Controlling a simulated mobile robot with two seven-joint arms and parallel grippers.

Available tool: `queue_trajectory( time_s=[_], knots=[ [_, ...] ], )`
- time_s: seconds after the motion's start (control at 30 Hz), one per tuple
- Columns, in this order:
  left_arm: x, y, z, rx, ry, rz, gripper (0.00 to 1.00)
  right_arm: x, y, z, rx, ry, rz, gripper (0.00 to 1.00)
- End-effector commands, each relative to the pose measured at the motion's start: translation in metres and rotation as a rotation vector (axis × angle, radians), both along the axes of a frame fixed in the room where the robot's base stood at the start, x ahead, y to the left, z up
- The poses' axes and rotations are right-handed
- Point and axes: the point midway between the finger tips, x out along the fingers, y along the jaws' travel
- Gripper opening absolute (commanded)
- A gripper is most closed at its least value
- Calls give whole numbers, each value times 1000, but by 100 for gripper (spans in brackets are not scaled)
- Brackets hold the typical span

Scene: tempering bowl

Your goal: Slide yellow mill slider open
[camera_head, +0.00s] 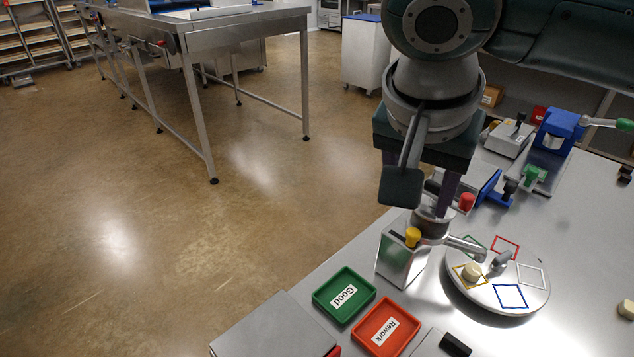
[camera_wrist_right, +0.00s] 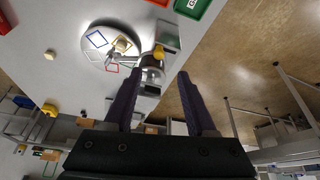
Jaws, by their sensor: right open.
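The yellow mill slider (camera_head: 413,237) is a small yellow knob beside a dark slot on top of a grey metal mill box (camera_head: 396,262). The knob also shows in the right wrist view (camera_wrist_right: 158,50), just beyond the fingertips. My right gripper (camera_head: 430,205) reaches down from above, close to the mill. In the wrist view its two dark fingers (camera_wrist_right: 159,75) are apart, with nothing held between them. In the head view the wrist camera bracket partly hides the fingers, so contact with the mill cannot be told. My left gripper is not in view.
A round plate (camera_head: 480,296) with coloured squares and a pale lump (camera_head: 471,271) stands right of the mill. Green "Good" (camera_head: 361,310) and red "Rework" (camera_head: 369,342) trays lie in front. Red-knobbed (camera_head: 466,201), green and blue devices stand behind. Open floor lies left.

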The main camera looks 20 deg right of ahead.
Motion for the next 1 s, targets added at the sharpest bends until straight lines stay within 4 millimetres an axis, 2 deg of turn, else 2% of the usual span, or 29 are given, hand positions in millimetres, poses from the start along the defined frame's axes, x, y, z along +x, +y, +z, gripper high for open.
queue_trajectory(
  time_s=[0.3,0.5,0.63,0.9,1.0],
  knots=[
    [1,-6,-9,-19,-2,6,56,12,-17,-52,-2,3,-1,56],
    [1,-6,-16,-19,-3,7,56,19,-25,-79,0,2,4,56],
    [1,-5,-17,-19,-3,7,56,21,-27,-85,0,1,4,56],
    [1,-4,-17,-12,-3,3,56,21,-27,-86,2,1,5,56],
    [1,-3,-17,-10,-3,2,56,21,-27,-86,2,1,5,45]
  ],
)
